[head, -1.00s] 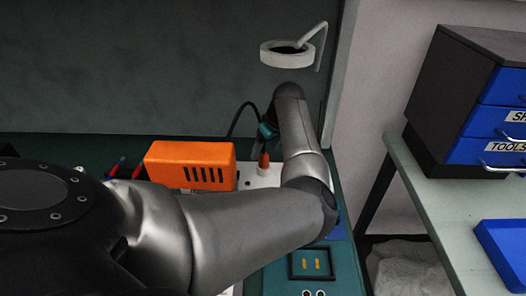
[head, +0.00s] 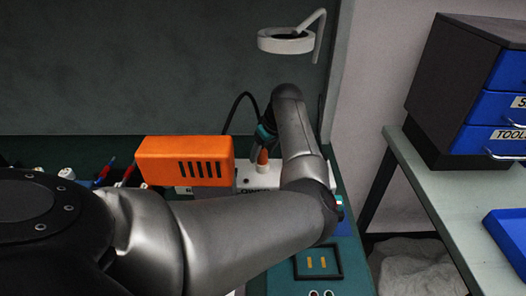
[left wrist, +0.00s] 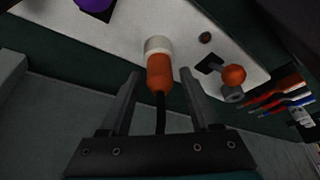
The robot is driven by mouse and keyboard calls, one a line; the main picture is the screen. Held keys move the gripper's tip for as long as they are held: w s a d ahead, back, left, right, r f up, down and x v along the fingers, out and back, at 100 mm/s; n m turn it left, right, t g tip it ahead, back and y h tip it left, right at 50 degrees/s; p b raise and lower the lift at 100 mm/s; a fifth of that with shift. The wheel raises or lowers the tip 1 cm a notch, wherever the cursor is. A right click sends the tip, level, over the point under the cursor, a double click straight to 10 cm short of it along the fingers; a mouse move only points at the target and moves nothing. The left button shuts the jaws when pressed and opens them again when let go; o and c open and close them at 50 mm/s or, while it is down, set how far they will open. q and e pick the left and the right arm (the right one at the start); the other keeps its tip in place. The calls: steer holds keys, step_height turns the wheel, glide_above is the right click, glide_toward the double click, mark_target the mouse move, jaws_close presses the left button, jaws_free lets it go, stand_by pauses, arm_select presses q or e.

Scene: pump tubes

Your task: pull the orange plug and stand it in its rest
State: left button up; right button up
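The orange plug (head: 263,156) stands upright in a white collar on the pale panel (head: 240,180). In the left wrist view the plug (left wrist: 160,73) shows its orange body, the white collar (left wrist: 158,45) and a black cable (left wrist: 160,115) running back toward my palm. My left gripper (left wrist: 160,76) is open, one finger on each side of the plug's cable end, with gaps visible on both sides. In the head view its fingers are partly hidden by my own arm. I cannot make out the rest for the plug. My right gripper is not in view.
An orange slotted box (head: 185,160) stands left of the plug. An orange ball knob (left wrist: 233,75) is beside the plug in the wrist view. A ring lamp (head: 287,40) hangs above. A black-framed pad (head: 318,262) lies front right. Blue drawers (head: 490,125) stand far right.

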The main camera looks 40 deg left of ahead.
mark_target(263, 149)
arm_select(q)
jaws_close()
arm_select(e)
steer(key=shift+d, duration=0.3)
arm_select(q)
steer(key=shift+c, duration=2.2)
jaws_free()
jaws_close()
steer(key=shift+r+p, duration=0.6)
steer(key=shift+p, duration=0.35)
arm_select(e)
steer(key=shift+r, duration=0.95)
arm_select(q)
steer(key=shift+r+p, duration=2.15)
steer(key=shift+p, duration=0.4)
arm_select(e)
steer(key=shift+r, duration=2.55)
